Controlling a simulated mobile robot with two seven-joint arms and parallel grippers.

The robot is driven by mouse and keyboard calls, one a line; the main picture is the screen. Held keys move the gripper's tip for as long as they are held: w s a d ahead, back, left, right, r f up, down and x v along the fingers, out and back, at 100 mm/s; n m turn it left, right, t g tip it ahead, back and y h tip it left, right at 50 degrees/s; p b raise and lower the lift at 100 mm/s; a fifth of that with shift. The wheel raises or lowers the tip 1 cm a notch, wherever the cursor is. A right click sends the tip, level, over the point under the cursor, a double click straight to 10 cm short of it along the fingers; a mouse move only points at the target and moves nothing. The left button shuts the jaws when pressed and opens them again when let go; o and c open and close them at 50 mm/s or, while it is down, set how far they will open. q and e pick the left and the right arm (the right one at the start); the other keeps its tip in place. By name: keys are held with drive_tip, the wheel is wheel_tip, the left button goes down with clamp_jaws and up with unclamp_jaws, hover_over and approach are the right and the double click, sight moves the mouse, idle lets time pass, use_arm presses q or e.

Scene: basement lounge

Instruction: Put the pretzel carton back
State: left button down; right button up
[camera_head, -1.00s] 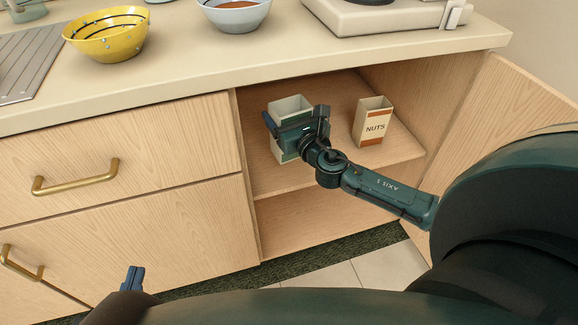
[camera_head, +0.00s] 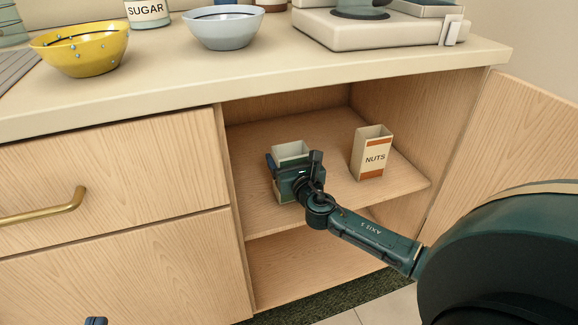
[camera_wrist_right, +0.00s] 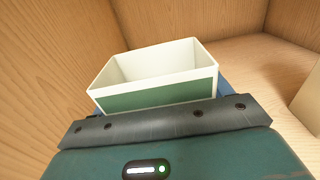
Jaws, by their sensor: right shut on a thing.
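An open-topped white carton with a green panel (camera_head: 291,149), probably the pretzel carton, is in the open cabinet, upright above or on the upper shelf (camera_head: 335,190). No lettering on it is readable. My right gripper (camera_head: 292,178) is shut on it from the front, hiding much of its front. I cannot tell whether its base touches the shelf. In the right wrist view the empty-looking carton (camera_wrist_right: 155,80) stands beyond the gripper body. My left gripper (camera_head: 96,321) barely shows at the bottom edge; its jaw state is unclear.
A nuts carton (camera_head: 371,155) stands on the same shelf to the right. The cabinet door (camera_head: 500,140) is open at the right. Above, the countertop (camera_head: 150,98) holds a yellow bowl (camera_head: 80,55), a grey bowl (camera_head: 226,30) and a sugar canister (camera_head: 147,12).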

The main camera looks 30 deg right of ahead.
drive_tip(key=shift+f, duration=0.2)
drive_tip(key=shift+f, duration=0.1)
drive_tip(key=o, duration=0.6)
drive_tip(key=shift+f, duration=0.1)
drive_tip(key=o, duration=0.4)
drive_tip(key=shift+o, duration=0.2)
drive_tip(key=shift+r, duration=0.3)
drive_tip(key=p+v, duration=0.2)
drive_tip(key=v, duration=1)
drive_tip(key=shift+p, duration=0.35)
drive_tip(key=shift+f, duration=0.1)
